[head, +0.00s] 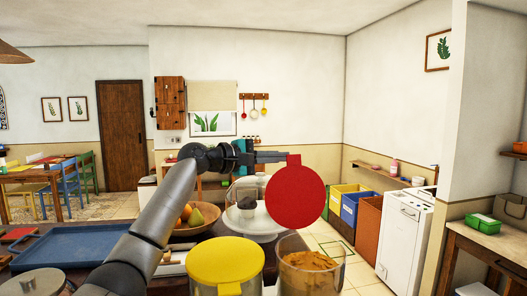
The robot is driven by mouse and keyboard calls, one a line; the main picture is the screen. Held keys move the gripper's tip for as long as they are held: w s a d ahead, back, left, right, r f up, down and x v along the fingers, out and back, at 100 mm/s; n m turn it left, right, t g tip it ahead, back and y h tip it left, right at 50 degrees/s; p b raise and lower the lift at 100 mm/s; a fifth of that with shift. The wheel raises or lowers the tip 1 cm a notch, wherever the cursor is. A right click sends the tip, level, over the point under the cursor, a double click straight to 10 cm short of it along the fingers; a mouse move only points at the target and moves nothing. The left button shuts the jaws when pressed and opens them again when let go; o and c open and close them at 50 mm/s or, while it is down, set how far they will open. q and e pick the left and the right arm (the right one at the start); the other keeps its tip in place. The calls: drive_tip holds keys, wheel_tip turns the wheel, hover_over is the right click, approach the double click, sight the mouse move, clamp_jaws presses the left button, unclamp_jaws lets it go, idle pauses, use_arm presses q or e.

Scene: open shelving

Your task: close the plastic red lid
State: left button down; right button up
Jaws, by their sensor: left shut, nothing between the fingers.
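The round red lid (296,195) stands upright, its flat face toward me and its small tab at the top. Below it is a clear jar (311,272) with brown contents, its top uncovered. My left gripper (286,157) is shut and empty, pointing right, with its tips at the lid's top tab. I cannot tell whether they touch it. The lid hides part of what lies behind it, and the hinge is not clear. My right gripper is not in view.
A jar with a shut yellow lid (226,258) stands just left of the open jar. Behind are a fruit bowl (190,226) and a white plate (240,227) with a clear container on it. A blue tray (70,246) lies at the left.

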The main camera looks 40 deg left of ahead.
use_arm(q)
drive_tip(key=shift+s+d+r, duration=0.2)
drive_tip(key=shift+s+d, duration=0.35)
drive_tip(key=shift+s, duration=0.05)
drive_tip(key=shift+s+d+r, duration=0.15)
drive_tip(key=shift+s+d, duration=0.4)
drive_tip(key=shift+s, duration=0.05)
drive_tip(key=s+d+f+m+t+h+b, duration=0.1)
drive_tip(key=s+d+f+m+h+b, duration=0.1)
drive_tip(key=s+d+m+b, duration=0.4)
drive_tip(key=s+d+f+m+t+h+b, duration=0.1)
drive_tip(key=s+d+f+m+b, duration=0.4)
drive_tip(key=d+m+b, duration=0.3)
drive_tip(key=shift+s+d+m+t+h+b, duration=0.35)
drive_tip(key=shift+s+d+b, duration=0.2)
drive_tip(key=shift+s+b, duration=0.35)
